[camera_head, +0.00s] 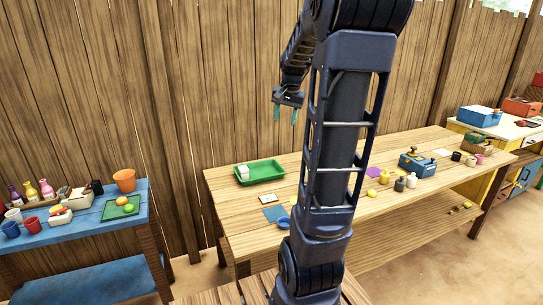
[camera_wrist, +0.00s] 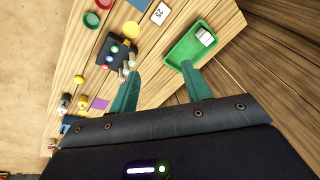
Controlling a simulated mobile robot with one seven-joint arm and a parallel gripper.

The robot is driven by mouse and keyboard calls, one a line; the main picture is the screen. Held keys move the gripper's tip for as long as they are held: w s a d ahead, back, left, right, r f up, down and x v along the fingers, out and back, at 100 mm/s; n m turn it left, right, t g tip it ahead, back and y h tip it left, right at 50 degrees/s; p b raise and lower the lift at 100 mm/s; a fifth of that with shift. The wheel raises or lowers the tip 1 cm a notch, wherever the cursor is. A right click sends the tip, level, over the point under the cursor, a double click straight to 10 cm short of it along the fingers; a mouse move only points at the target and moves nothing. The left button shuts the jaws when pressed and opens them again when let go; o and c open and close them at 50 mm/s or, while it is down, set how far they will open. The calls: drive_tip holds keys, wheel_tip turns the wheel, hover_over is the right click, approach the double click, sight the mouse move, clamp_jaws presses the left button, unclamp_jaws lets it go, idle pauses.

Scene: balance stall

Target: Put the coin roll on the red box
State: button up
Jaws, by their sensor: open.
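My gripper (camera_head: 285,115) hangs open and empty, high above the back of the long wooden table. In the wrist view its two green fingers (camera_wrist: 161,70) are apart, with the table far below. I cannot clearly pick out the coin roll; several small pale upright pieces (camera_wrist: 130,65) stand beside a dark box between the fingers and the table's left part, too small to identify. A red-orange box (camera_head: 521,107) sits on the white-topped counter at the far right. A redder box (camera_head: 538,93) is cut off by the right edge. I cannot tell which is the red box.
A green tray (camera_head: 260,172) holding a white block (camera_head: 243,171) is at the table's back left. A blue toolbox-like thing (camera_head: 417,164), small bottles and a purple square (camera_head: 373,171) lie to the right. A blue side table (camera_head: 85,222) stands left. My arm hides the table's middle.

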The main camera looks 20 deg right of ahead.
drive_tip(key=s+a+f+n, duration=0.1)
drive_tip(key=s+a+n, duration=0.3)
drive_tip(key=s+a, duration=0.3)
drive_tip(key=s+a+f+n+t, duration=0.1)
drive_tip(key=s+a+f+n, duration=0.1)
drive_tip(key=s+a, duration=0.6)
drive_tip(key=shift+s+n, duration=0.9)
drive_tip(key=shift+s, duration=2.8)
